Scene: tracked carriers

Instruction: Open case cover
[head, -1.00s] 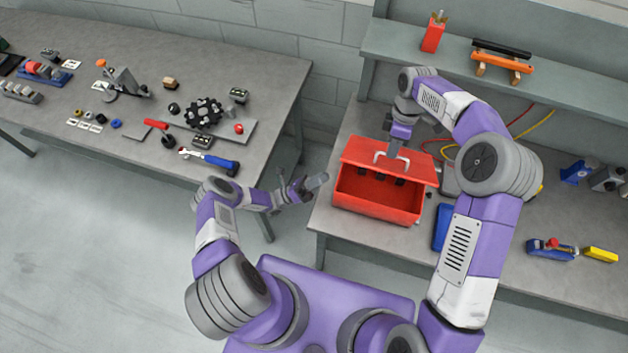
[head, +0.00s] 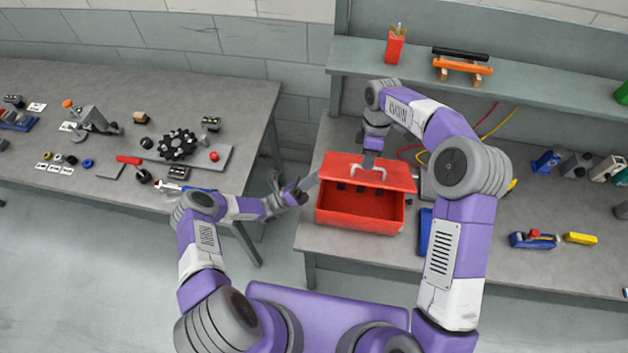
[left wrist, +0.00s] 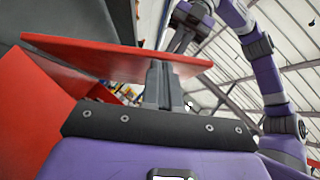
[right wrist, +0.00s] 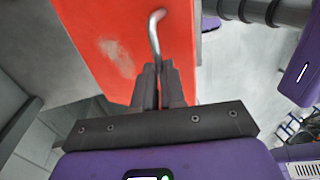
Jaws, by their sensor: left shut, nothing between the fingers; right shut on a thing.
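The red case (head: 362,215) stands on the right bench, its front side open under a raised, tilted red cover (head: 392,180). The cover also shows in the left wrist view (left wrist: 110,50) and the right wrist view (right wrist: 110,40). A pale metal handle (head: 353,172) sits on the cover. My right gripper (head: 370,160) is shut on this handle, as the right wrist view shows (right wrist: 158,75). My left gripper (head: 308,186) is shut and empty, just left of the case near the cover's left edge. Its closed fingers show in the left wrist view (left wrist: 160,75).
A blue object (head: 424,232) lies right of the case. A shelf (head: 540,85) behind holds a red holder (head: 395,46) and an orange-and-black rack (head: 462,68). The left bench (head: 60,110) carries many small parts. A floor gap separates the benches.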

